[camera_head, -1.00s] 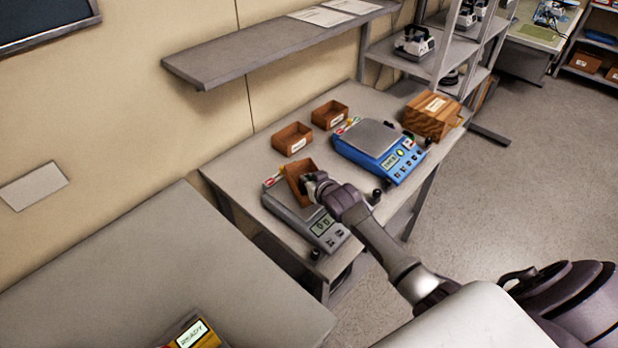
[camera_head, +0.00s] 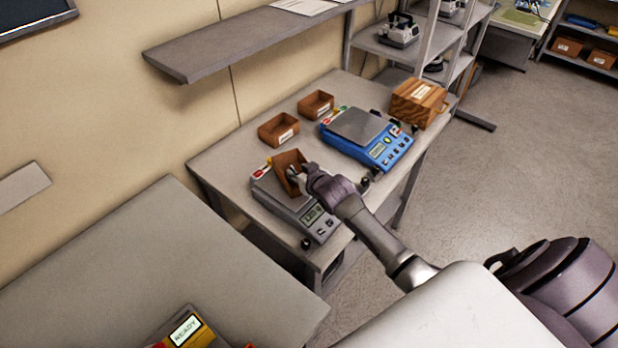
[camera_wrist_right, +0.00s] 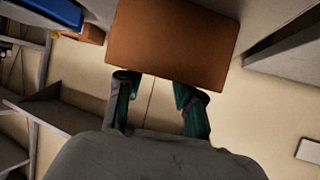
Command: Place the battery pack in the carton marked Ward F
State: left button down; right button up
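A small brown carton (camera_head: 287,171) is tilted over the grey scale (camera_head: 267,194). My right gripper (camera_head: 297,178) is at its near side. In the right wrist view, a brown panel of it (camera_wrist_right: 170,42) fills the top. The fingers (camera_wrist_right: 155,88) are apart there and meet the panel's edge; whether they clamp it is unclear. Two more brown cartons with white labels stand on the bench, one at the left (camera_head: 279,130) and one further back (camera_head: 316,104). The labels are too small to read. I cannot make out the battery pack. My left gripper is not in view.
A blue scale (camera_head: 360,127) stands right of the grey one. A wooden box (camera_head: 418,104) is at the bench's right end. A device reading READY (camera_head: 186,330) lies on the front-left table (camera_head: 150,265). A wall shelf (camera_head: 250,40) overhangs the back.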

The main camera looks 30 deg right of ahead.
jog(key=b+v, duration=0.1)
jog(key=v, duration=0.9)
jog(key=shift+s, duration=0.1)
